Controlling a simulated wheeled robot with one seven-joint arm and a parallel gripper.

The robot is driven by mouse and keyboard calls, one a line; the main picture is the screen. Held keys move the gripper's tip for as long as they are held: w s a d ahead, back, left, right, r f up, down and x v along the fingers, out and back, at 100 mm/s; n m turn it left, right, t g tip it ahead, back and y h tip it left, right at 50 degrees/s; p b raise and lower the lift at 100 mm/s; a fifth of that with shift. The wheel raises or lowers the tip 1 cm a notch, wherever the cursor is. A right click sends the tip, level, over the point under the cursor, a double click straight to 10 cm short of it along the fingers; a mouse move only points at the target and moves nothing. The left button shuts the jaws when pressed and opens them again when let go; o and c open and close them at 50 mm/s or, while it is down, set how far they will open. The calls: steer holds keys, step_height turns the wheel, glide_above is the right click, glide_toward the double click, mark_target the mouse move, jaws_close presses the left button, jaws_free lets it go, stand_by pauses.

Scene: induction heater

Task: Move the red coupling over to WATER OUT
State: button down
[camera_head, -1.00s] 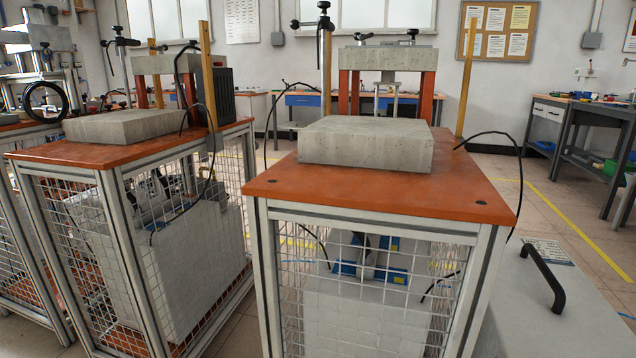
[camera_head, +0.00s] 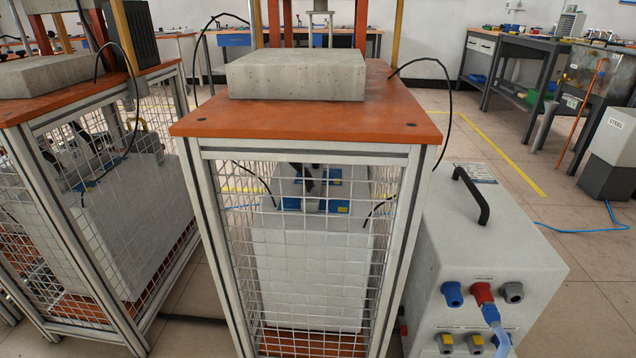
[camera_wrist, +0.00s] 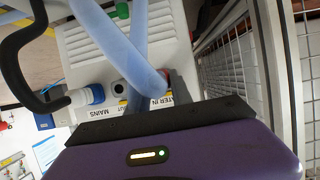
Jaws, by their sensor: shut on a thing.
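In the wrist view my gripper (camera_wrist: 158,92) has its two grey fingers close together at a pale panel (camera_wrist: 85,50). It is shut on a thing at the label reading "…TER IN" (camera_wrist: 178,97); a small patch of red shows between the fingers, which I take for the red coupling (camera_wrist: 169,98). Fingers and a light-blue hose (camera_wrist: 143,60) hide most of it. An OUT label (camera_wrist: 121,104) lies left of the fingers, with a dark round port (camera_wrist: 119,88) by it. My gripper is outside the head view.
A blue-and-white plug (camera_wrist: 90,95) on a black cable sits near MAINS. Mesh caging (camera_wrist: 240,75) stands close on the right. In the head view a grey box (camera_head: 540,275) with blue, red and grey connectors stands beside the orange-topped cage (camera_head: 300,125).

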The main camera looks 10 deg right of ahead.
steer(key=shift+s+a, duration=0.25)
steer(key=shift+s, duration=0.6)
steer(key=shift+s+a, duration=0.2)
steer(key=shift+s, duration=0.65)
steer(key=shift+s+b, duration=0.1)
steer(key=shift+b, duration=0.2)
